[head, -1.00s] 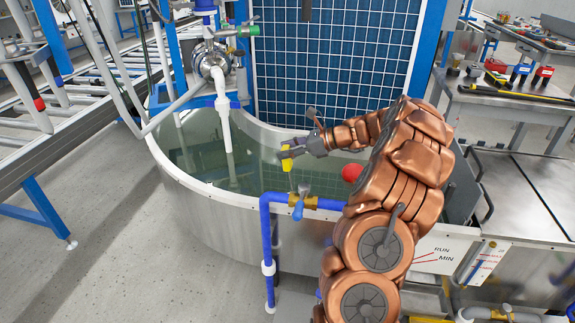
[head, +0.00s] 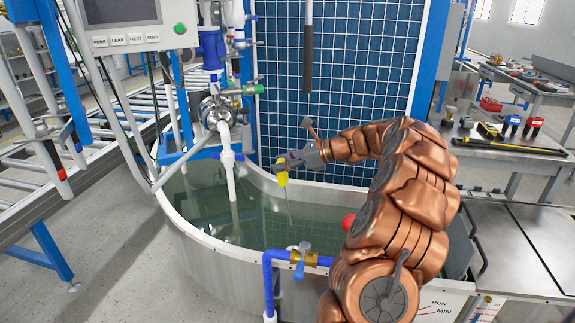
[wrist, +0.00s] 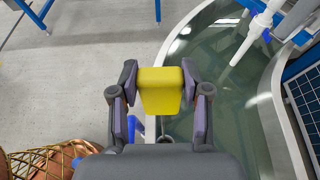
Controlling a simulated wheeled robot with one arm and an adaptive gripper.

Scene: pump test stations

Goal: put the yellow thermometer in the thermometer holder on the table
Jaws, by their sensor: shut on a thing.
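My gripper (head: 281,164) is shut on the yellow thermometer (head: 282,178), above the water tank. The thermometer's yellow head is between the fingers, and its thin probe points down over the water. In the wrist view, the yellow head (wrist: 160,92) is squeezed between both finger pads of my gripper (wrist: 160,85). The worktable (head: 505,160) stands far to the right, with tools on it. I cannot make out the thermometer holder on it.
The round tank (head: 195,245) has a metal rim, with a blue pipe and valve (head: 303,256) at its front. A white pipe (head: 230,175) stands in the water on the left. A red ball (head: 348,222) shows beside my arm. Grey floor is free at left.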

